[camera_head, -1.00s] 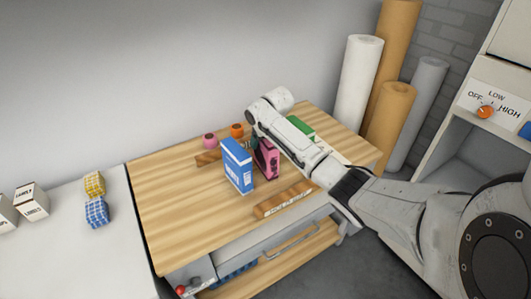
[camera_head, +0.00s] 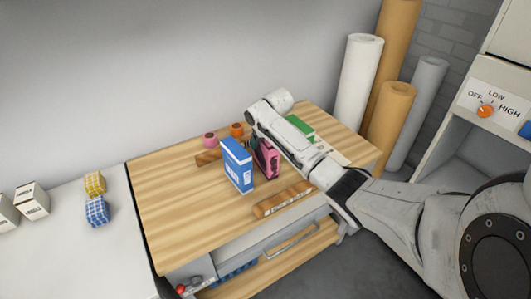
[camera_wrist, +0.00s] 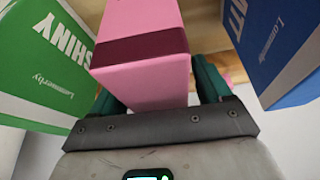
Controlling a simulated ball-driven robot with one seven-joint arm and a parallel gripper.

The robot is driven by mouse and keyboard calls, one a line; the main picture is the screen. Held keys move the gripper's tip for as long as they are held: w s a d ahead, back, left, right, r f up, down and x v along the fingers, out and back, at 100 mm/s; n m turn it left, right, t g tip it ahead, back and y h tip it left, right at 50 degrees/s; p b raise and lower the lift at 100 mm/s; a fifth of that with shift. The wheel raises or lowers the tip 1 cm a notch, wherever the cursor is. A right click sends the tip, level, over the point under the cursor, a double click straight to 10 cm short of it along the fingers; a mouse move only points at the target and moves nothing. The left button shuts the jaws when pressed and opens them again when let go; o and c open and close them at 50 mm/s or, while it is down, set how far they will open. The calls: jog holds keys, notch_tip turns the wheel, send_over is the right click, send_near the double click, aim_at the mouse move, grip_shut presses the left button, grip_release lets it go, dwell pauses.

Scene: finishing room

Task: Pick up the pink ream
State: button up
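The pink ream (camera_head: 266,159) stands on the wooden bench top, just right of the blue box (camera_head: 237,165). My gripper (camera_wrist: 160,95) is low at the pink ream, with my arm reaching over from the right. In the wrist view, the pink ream (camera_wrist: 146,60) with its dark band sits between the two teal fingers. The fingers are spread to about its width, and the left one is partly hidden by it. The gripper looks open, with firm contact not visible. In the head view my arm hides much of the fingers.
The blue box (camera_wrist: 275,50) and a green box (camera_wrist: 45,65) flank the ream closely. The green box (camera_head: 300,128) is partly behind my arm. Pink and orange rolls (camera_head: 237,130) stand at the back. The bench's left part is clear.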

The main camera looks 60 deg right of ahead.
grip_shut()
dwell(0.5)
jog(key=shift+r, duration=0.15)
